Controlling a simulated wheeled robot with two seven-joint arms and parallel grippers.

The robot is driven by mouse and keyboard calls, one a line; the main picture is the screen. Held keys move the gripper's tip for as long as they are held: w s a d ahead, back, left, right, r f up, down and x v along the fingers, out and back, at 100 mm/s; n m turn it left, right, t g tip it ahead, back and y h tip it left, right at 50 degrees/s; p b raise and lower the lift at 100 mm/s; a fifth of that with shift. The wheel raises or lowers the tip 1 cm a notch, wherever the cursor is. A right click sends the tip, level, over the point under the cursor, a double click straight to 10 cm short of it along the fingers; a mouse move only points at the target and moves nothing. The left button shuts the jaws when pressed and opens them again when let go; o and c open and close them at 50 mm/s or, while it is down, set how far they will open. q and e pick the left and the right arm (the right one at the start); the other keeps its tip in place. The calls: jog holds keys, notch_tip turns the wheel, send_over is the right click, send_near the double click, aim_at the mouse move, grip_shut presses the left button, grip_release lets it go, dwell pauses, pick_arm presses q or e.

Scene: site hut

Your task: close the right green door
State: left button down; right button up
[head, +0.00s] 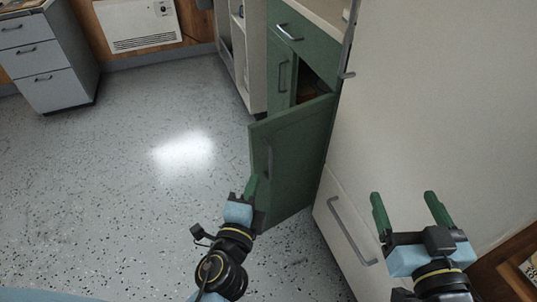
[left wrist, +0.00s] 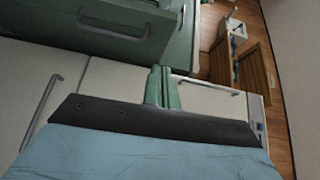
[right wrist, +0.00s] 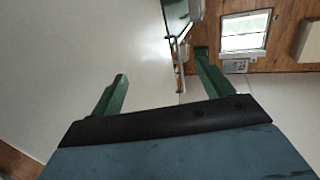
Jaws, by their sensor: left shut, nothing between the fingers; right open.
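The right green door (head: 300,150) of the low green cabinet stands swung open into the room, with a dark gap into the cabinet behind its top. A bar handle (head: 268,160) is on its face. My left gripper (head: 251,186) is shut and empty, in front of the door's lower part near its free edge; I cannot tell if it touches. The left wrist view shows its closed fingers (left wrist: 162,88) by a green panel with a handle. My right gripper (head: 408,197) is open and empty, in front of the white fridge-like unit; it also shows in the right wrist view (right wrist: 162,70).
The left green door (head: 281,75) is shut, under a green drawer (head: 300,35). The tall white unit (head: 430,100) stands directly right of the cabinet, with a lower handled drawer (head: 345,235). A grey drawer unit (head: 55,75) is far left. The speckled floor on the left is clear.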

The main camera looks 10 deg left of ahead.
pick_arm(q)
jog(key=p, duration=0.2)
send_near(257, 131)
jog(key=s+d, duration=0.1)
jog(key=d, duration=0.2)
jog(key=shift+w+a+f, duration=0.1)
jog(key=shift+w+a, duration=0.4)
jog(key=shift+w, duration=0.65)
jog(key=shift+w+a+r, duration=0.1)
jog(key=shift+w+a, duration=0.35)
jog(key=shift+w, duration=0.7)
jog(key=shift+w+a+f, duration=0.1)
jog(key=shift+w+a, duration=0.4)
jog(key=shift+w, duration=0.65)
pick_arm(e)
jog(key=s+d+f+g+h, duration=0.2)
jog(key=s+f+g, duration=0.1)
jog(key=f+g, duration=0.2)
jog(key=shift+s+d+f, duration=0.15)
jog(key=shift+d+f, duration=0.15)
jog(key=shift+f, duration=0.8)
jog(key=shift+g, duration=0.3)
